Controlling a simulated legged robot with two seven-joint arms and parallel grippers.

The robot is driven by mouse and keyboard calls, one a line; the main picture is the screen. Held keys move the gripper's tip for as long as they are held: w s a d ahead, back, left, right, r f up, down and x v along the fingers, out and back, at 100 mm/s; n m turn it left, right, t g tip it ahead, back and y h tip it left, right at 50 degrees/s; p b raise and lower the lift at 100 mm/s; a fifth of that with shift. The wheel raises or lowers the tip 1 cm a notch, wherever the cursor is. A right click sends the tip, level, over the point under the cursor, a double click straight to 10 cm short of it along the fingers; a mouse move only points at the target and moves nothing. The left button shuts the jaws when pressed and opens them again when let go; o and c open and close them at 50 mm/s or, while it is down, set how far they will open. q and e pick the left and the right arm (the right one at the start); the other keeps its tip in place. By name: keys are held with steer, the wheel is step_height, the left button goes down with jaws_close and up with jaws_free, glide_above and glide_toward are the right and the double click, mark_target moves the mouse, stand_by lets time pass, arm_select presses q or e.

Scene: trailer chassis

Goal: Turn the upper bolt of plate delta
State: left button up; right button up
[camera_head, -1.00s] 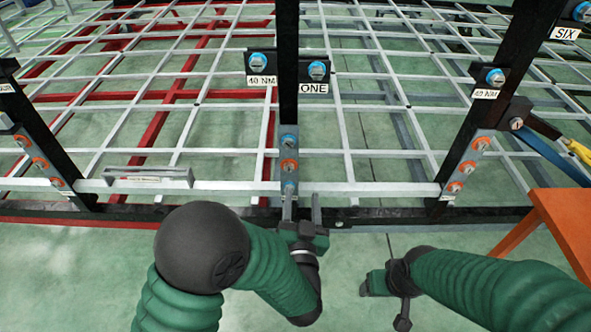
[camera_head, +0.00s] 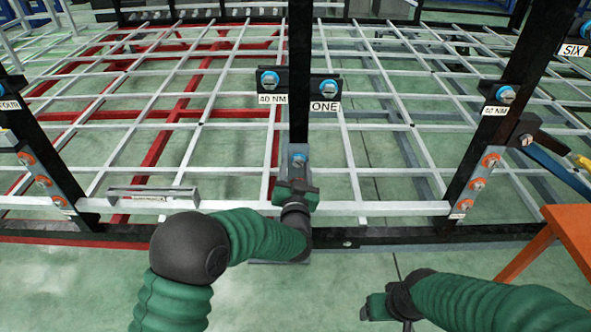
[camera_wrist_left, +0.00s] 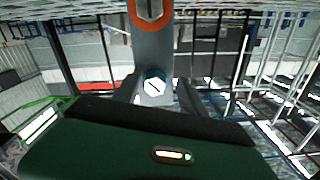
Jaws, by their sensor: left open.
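A grey plate (camera_head: 299,150) sits low on the middle black post, with its upper bolt (camera_head: 299,160) ringed in blue. My left gripper (camera_head: 298,184) is at this plate, just below that bolt in the head view, and hides the plate's lower part. In the left wrist view the open left gripper (camera_wrist_left: 158,88) has a blue-ringed bolt (camera_wrist_left: 154,86) between its fingers. An orange-ringed bolt (camera_wrist_left: 150,8) shows at that view's top edge. My right gripper (camera_head: 378,304) hangs low over the floor; its jaws are unclear. I cannot read the name delta anywhere.
Similar plates with orange-ringed bolts stand on the left post (camera_head: 42,180) and right post (camera_head: 478,184). Above the middle plate are brackets with blue bolts, labelled 40 NM and ONE (camera_head: 324,106). An orange table (camera_head: 570,235) stands at right.

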arm_select(q)
steer(key=shift+d, duration=0.5)
steer(key=c, duration=0.5)
steer(key=shift+c, duration=0.9)
steer(key=shift+a, duration=0.2)
jaws_close()
steer(key=shift+f, duration=0.1)
arm_select(e)
steer(key=shift+d, duration=0.25)
arm_select(q)
steer(key=shift+d, duration=0.1)
arm_select(e)
steer(key=shift+d+f, duration=0.1)
steer(key=shift+f, duration=0.05)
